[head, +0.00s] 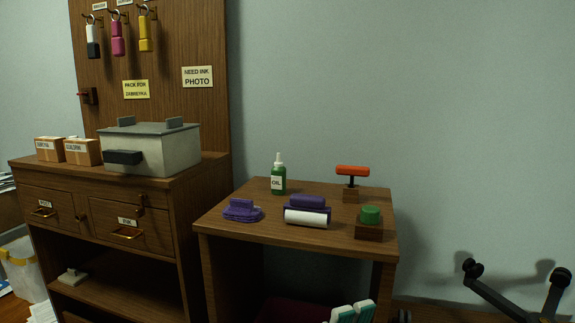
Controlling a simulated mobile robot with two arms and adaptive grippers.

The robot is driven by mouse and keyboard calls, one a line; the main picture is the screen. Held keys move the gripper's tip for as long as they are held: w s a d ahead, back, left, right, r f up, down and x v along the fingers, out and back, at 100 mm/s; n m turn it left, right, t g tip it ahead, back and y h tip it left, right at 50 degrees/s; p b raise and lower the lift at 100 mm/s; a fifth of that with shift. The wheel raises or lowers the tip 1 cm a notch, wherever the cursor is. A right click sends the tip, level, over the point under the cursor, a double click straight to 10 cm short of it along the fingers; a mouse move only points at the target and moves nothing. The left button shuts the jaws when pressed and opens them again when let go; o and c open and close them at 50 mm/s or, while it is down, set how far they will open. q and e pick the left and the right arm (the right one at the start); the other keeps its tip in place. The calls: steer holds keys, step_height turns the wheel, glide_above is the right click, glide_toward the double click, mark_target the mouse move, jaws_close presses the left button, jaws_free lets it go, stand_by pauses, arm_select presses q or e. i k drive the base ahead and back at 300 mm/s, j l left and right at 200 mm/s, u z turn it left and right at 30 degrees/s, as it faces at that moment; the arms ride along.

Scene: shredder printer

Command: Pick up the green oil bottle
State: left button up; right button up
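The green oil bottle (278,184) stands upright near the back left edge of the small wooden table (225,213). It has a white pointed nozzle and a white label reading OIL. Nothing covers its front, and it stands apart from the things around it.
On the table are a purple item (241,210), a purple device with a white roll (306,217), a red-handled tool (352,172) and a green button (370,215). A taller cabinet (186,223) adjoins left. Black forked legs (508,300) rise at lower right.

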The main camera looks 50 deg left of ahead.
mark_target(279, 171)
steer(key=u, duration=1.4)
